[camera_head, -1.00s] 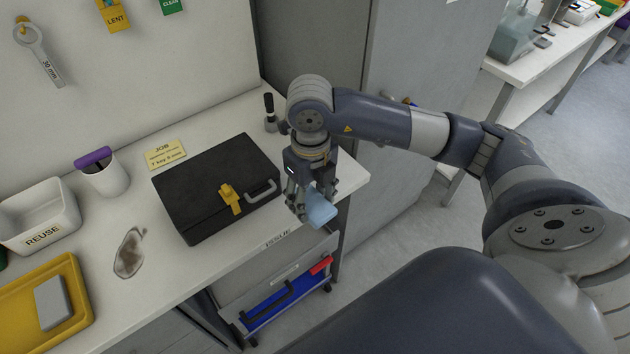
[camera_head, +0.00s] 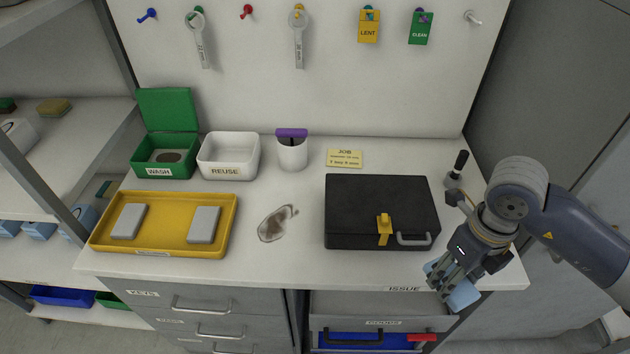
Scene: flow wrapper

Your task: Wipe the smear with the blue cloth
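The smear (camera_head: 276,223) is a brown-grey patch on the white worktop, between the yellow tray and the black case. My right gripper (camera_head: 452,284) is shut on the light blue cloth (camera_head: 464,296), over the worktop's front right edge. The fingers hide part of the cloth. The cloth is well to the right of the smear and apart from it. My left gripper is not in view.
A black case (camera_head: 375,198) with a yellow latch lies between the cloth and the smear. A yellow tray (camera_head: 165,251) with two grey blocks is left of the smear. A white REUSE bin (camera_head: 229,142) and a white cup (camera_head: 292,155) stand behind. An open drawer (camera_head: 375,324) is below.

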